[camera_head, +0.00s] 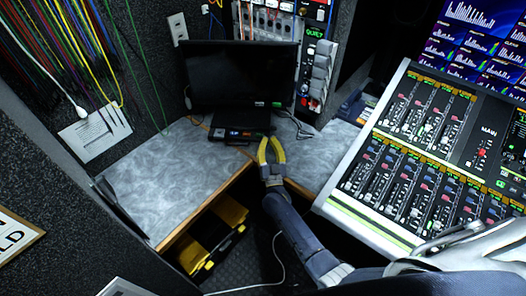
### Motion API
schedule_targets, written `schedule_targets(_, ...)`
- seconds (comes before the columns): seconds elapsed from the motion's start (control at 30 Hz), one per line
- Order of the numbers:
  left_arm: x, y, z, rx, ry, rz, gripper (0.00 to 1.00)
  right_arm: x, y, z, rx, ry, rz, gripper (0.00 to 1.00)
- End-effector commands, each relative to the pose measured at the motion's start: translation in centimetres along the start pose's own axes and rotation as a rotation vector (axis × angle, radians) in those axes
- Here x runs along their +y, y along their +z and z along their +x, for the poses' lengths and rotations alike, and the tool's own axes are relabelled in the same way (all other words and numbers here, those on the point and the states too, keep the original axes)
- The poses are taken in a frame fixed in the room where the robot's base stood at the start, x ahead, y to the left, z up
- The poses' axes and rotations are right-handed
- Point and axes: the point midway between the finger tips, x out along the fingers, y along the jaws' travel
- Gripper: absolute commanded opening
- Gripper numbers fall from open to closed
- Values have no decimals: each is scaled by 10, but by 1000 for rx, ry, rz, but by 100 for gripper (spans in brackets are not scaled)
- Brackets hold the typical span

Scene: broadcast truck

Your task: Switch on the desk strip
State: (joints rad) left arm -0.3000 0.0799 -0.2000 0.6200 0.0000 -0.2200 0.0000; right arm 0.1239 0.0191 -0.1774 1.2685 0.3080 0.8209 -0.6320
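A low black unit (239,134) with small blue, orange and red marks lies on the grey desk in front of the dark monitor. It looks like the desk strip, but its switch is too small to make out. My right gripper (271,142) has yellow fingers, spread apart with nothing between them. It is at the desk's front edge, just right of and nearer than the black unit, and apart from it in the picture. Its height above the desk is hard to tell. My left gripper is not in view.
The monitor (240,76) stands behind the unit. A grey cable (293,124) lies to its right. The mixing console (420,150) fills the right side. The desk's left part (175,165) is clear. A black and yellow case (215,232) sits below the desk.

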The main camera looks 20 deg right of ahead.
Motion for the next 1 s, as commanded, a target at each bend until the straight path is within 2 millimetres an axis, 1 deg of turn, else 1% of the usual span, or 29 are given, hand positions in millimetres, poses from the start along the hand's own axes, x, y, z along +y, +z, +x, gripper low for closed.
schedule_targets(0.03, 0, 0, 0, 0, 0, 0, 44, -4, 4, -6, -12, -29, -42, 0)
schedule_targets(0.2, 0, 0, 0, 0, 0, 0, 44, -17, 13, -18, -33, -105, -154, 0)
schedule_targets(0.43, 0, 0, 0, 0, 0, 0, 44, -25, 21, -28, -47, -162, -239, 0)
schedule_targets(0.87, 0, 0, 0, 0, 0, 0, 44, -27, 22, -30, -50, -176, -259, 0)
schedule_targets(0.9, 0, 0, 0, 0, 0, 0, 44, -27, 22, -30, -50, -176, -259, 3)
schedule_targets(0.93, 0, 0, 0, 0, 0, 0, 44, -27, 22, -30, -49, -175, -259, 0)
schedule_targets(1.0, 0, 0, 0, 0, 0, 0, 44, -28, 20, -26, -43, -174, -257, 0)
